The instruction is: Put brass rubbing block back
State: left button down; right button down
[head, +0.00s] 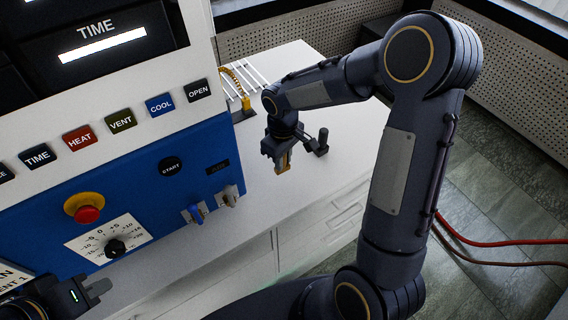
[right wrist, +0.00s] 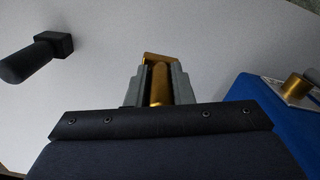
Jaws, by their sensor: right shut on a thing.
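My right gripper (head: 281,158) is above the white counter (head: 262,205), to the right of the blue press panel, pointing down. It is shut on the brass rubbing block (head: 284,163), whose gold-coloured end shows below the fingers. In the right wrist view the brass block (right wrist: 159,84) sits between the two grey fingers (right wrist: 158,92), with a flat gold part beyond the fingertips. Whether the block touches the counter is unclear.
A black handle (head: 322,140) stands close right of my right gripper; it also shows in the right wrist view (right wrist: 35,58). A yellow piece (head: 246,103) and white rods (head: 262,72) are behind. The press's blue panel (head: 135,180) has buttons and switches.

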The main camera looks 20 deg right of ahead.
jog(key=shift+w+d+f, duration=0.1)
jog(key=shift+d+f, duration=0.05)
jog(key=shift+f, duration=0.8)
jog(key=shift+w+d+f, duration=0.1)
jog(key=shift+f, duration=0.85)
jog(key=shift+f, duration=0.2)
jog(key=c, duration=1.3)
grip_release()
jog(key=shift+r, duration=0.1)
